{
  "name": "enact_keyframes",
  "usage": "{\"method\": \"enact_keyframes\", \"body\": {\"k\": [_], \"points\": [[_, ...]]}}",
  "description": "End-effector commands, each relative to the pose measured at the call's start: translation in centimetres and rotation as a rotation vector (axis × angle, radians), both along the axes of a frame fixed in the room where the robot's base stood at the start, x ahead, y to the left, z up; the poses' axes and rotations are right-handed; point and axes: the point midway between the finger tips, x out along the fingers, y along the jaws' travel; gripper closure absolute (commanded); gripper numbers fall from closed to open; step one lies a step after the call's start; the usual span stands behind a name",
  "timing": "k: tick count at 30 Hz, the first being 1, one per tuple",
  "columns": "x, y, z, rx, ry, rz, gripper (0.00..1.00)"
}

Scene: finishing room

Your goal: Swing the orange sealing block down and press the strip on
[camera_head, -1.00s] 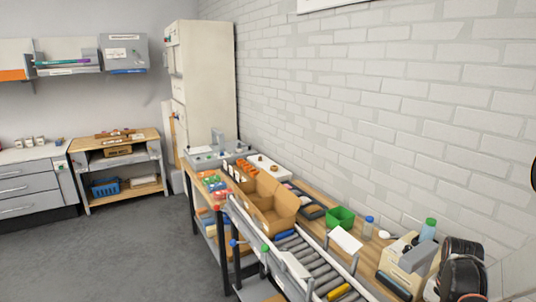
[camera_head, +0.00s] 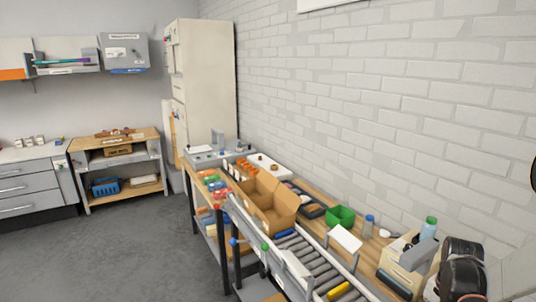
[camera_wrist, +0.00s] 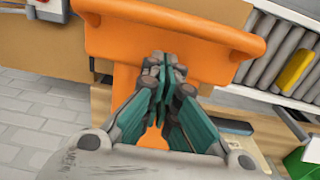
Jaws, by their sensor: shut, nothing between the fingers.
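The orange sealing block (camera_wrist: 205,45) fills the top middle of the wrist view, with a thick rounded bar along its edge. My gripper (camera_wrist: 163,62) is shut and empty. Its teal fingers lie together in front of the orange block; I cannot tell whether they touch it. Brown cardboard also shows behind the orange block in the wrist view (camera_wrist: 45,48). I cannot make out the strip. Neither my gripper nor the sealing block can be made out in the head view.
The roller conveyor (camera_head: 300,262) runs along the bench, with a yellow item (camera_head: 338,290) on it. A green bin (camera_head: 340,215), bottles and a wooden box (camera_head: 403,262) stand on the wall side. The grey floor (camera_head: 120,245) at left is clear.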

Motion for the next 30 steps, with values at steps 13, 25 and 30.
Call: {"method": "enact_keyframes", "body": {"k": [13,25,30], "points": [[0.0,0.0,-0.7,0.0,0.0,0.0,1.0],[0.0,0.0,-1.2,0.0,0.0,0.0,1.0],[0.0,0.0,-1.2,0.0,0.0,0.0,1.0]]}}
